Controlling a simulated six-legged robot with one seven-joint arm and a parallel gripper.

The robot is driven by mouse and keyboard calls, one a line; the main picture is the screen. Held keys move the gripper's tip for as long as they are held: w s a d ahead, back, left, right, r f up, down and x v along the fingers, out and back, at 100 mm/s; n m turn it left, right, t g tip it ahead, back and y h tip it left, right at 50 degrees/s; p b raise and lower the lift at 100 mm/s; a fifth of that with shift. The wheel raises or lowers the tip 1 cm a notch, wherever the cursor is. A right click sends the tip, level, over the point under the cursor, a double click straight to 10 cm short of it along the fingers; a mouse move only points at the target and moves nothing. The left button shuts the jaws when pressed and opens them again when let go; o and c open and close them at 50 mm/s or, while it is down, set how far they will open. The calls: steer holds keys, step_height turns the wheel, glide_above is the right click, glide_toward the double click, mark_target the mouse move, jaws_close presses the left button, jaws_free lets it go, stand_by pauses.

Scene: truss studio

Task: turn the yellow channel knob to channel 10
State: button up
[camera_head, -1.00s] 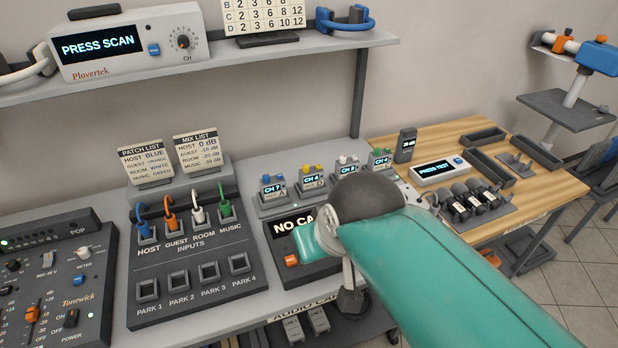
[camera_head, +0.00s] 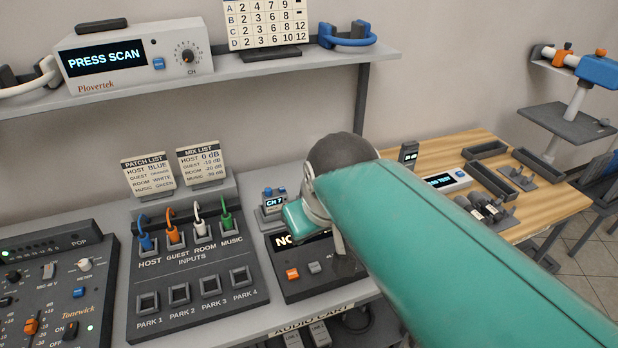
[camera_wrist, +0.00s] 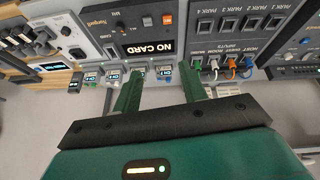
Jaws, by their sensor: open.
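In the wrist view, which is upside down, my gripper (camera_wrist: 162,82) has its two green fingers apart with nothing between them. Several small channel packs stand in a row beyond the fingertips. The blue-knob pack (camera_wrist: 166,73) appears in the gap between the fingers. The pack beside it (camera_wrist: 139,72), second in the row, sits behind the left fingertip and is partly covered; it matches the yellow-knob pack's place, but its knob colour is unclear. In the head view, the blue-knob pack (camera_head: 274,204) reads CH 7. My arm hides the yellow knob and the fingers there.
A dark NO CARD unit (camera_head: 300,284) stands in front of the packs. The inputs panel (camera_head: 195,290) with coloured plugs is to its left. A shelf edge (camera_head: 270,68) runs above, holding a PRESS SCAN unit (camera_head: 108,57) and a number chart (camera_head: 262,22).

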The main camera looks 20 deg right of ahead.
steer(key=w+d+n+g, duration=0.1)
steer(key=w+d+n, duration=0.15)
steer(key=w, duration=0.75)
steer(key=w+d+n+g, duration=0.1)
steer(key=w+d+n, duration=0.15)
steer(key=w, duration=0.85)
steer(key=w+d+f+n+y, duration=0.35)
steer(key=w+d+f, duration=0.35)
steer(key=w+d, duration=0.5)
steer(key=x, duration=1.4)
steer(key=shift+a, duration=0.15)
steer(key=shift+r, duration=0.1)
jaws_close()
steer(key=shift+m, duration=0.35)
